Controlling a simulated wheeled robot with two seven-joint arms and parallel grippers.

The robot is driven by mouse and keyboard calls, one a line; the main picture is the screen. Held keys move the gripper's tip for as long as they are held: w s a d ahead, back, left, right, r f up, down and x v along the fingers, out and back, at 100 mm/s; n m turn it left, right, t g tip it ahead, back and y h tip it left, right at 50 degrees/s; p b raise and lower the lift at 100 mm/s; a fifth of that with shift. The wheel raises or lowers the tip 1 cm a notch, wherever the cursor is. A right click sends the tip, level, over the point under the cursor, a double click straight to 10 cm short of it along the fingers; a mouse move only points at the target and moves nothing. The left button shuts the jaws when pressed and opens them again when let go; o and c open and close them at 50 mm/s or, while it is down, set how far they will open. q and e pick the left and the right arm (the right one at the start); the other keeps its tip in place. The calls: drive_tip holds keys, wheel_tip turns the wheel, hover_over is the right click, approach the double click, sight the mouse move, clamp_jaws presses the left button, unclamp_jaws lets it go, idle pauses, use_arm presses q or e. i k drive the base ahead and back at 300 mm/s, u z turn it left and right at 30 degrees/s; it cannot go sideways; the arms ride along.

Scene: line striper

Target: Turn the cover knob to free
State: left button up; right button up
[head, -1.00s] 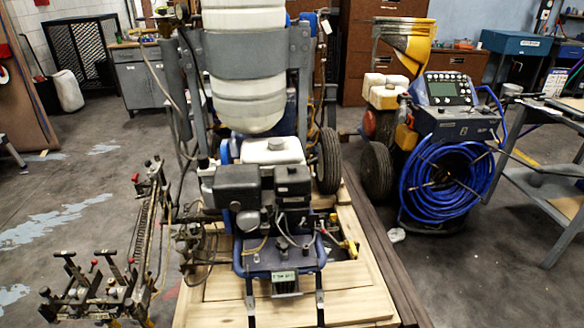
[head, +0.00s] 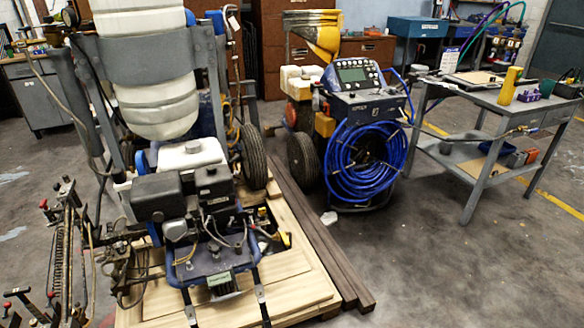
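A line striper (head: 185,195) with a big white tank (head: 150,70), a small engine (head: 180,190) and a dark wheel (head: 250,157) stands on a wooden pallet at the left. A second blue machine (head: 355,110) with a coiled blue hose (head: 368,158) and a display panel (head: 354,75) stands right of it. I cannot make out a cover knob on either machine at this distance. Neither of my grippers shows in the head view.
The pallet (head: 285,303) and long dark planks (head: 325,240) lie on the floor at the front. A grey workbench (head: 483,105) with tools stands at the right. The concrete floor (head: 430,270) in front of it is clear. Brown cabinets (head: 370,50) stand behind.

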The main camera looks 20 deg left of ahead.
sight(212, 169)
drive_tip(key=z, duration=0.2)
drive_tip(key=i, duration=1.6)
drive_tip(key=u, duration=3.25)
